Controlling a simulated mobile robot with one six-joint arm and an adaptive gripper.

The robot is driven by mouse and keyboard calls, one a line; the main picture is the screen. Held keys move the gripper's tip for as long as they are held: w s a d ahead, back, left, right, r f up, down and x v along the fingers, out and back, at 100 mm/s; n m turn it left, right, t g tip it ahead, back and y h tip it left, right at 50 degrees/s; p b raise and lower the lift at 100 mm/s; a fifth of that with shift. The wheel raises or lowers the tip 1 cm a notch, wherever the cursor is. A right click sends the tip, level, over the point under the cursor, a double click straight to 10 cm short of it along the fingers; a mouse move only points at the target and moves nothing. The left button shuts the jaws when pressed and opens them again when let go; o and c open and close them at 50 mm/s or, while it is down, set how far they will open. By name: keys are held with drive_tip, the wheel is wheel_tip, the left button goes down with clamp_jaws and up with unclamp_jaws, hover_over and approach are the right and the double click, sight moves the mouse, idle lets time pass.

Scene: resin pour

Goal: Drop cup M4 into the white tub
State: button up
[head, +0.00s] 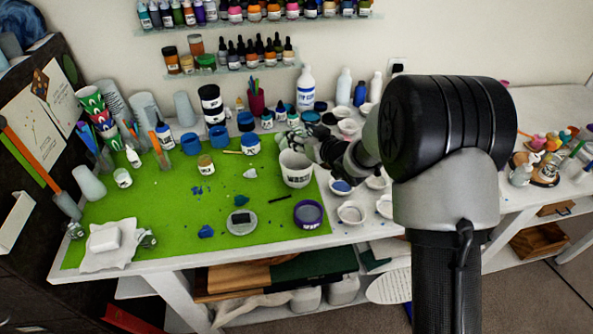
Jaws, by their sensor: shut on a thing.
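The white tub (297,179), with dark lettering on its front, stands open and upright at the right edge of the green mat. My gripper (287,139) is at the end of my arm, just above and behind the tub's rim in the picture. It is shut on a small pale thing, taken to be cup M4, which is mostly hidden by the fingers. No M4 label can be read. Several small white cups, one of them with blue in it (342,187), stand to the right of the mat.
The green mat (150,205) holds a scale (242,222), a purple-rimmed round container (308,214) and blue scraps. Jars, a white bottle (305,88) and a pen cup (257,101) crowd the back. My arm hides part of the table's right side.

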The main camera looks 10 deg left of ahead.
drive_tip(key=o, duration=1.2)
drive_tip(key=v, duration=1.2)
drive_tip(key=shift+r, duration=0.1)
drive_tip(key=s+d+r+m+g+h, duration=0.1)
drive_tip(key=s+d+r+m+h, duration=0.1)
drive_tip(key=s+d+r+h, duration=0.35)
drive_tip(key=s+d+r+m+h, duration=0.3)
drive_tip(key=s+d, duration=0.3)
drive_tip(key=d, duration=0.2)
drive_tip(key=s+f+m+g, duration=0.1)
drive_tip(key=s+g, duration=0.5)
drive_tip(key=s, duration=1.7)
drive_tip(key=shift+s+f+m+y, duration=0.3)
drive_tip(key=shift+f+m+y, duration=0.1)
drive_tip(key=shift+f, duration=0.1)
